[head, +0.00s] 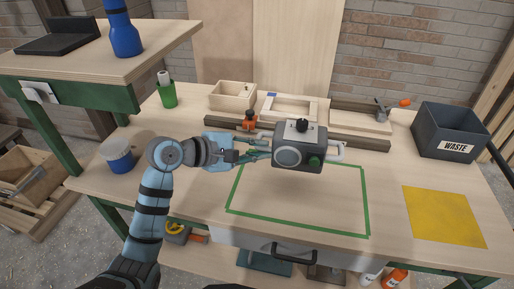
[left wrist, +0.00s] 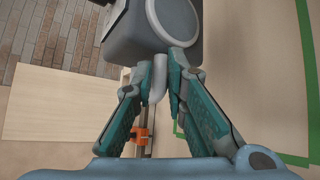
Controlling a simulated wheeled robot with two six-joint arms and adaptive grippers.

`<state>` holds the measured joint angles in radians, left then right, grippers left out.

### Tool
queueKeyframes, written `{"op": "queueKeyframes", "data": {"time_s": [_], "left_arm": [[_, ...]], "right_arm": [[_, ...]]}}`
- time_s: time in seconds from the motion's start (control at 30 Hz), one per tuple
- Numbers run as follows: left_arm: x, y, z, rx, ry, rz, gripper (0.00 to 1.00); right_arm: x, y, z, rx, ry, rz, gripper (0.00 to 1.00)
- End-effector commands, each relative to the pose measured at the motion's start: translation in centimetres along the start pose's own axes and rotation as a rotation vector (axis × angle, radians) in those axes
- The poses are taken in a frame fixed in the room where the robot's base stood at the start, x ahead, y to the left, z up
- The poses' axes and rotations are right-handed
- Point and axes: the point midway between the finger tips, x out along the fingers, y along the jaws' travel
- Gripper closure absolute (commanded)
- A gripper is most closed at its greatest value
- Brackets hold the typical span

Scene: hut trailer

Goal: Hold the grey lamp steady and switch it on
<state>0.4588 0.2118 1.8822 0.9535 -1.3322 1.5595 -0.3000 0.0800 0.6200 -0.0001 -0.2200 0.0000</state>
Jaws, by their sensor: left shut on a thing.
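In the left wrist view the fingers (left wrist: 160,88) are shut on a pale handle (left wrist: 158,80) beside the lamp body (left wrist: 150,32). I cannot tell whether the lamp touches the bench. My right gripper is not in view.
A green tape outline (head: 368,205) marks the bench in front of the lamp. A yellow sheet (head: 443,216) and a dark waste bin (head: 450,132) are at right. Wooden trays (head: 232,97) and a rail with clamps stand behind. A blue-and-white tub (head: 117,155) is at left.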

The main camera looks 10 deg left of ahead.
Motion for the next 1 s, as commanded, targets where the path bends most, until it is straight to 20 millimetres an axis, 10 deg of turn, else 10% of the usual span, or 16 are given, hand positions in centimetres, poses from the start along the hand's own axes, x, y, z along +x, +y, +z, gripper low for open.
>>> {"op": "queueKeyframes", "data": {"time_s": [1.0], "left_arm": [[2.2, -8.9, -3.2, 0.000, -0.001, 0.000, 1.00]], "right_arm": [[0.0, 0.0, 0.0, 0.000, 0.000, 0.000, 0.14]]}}
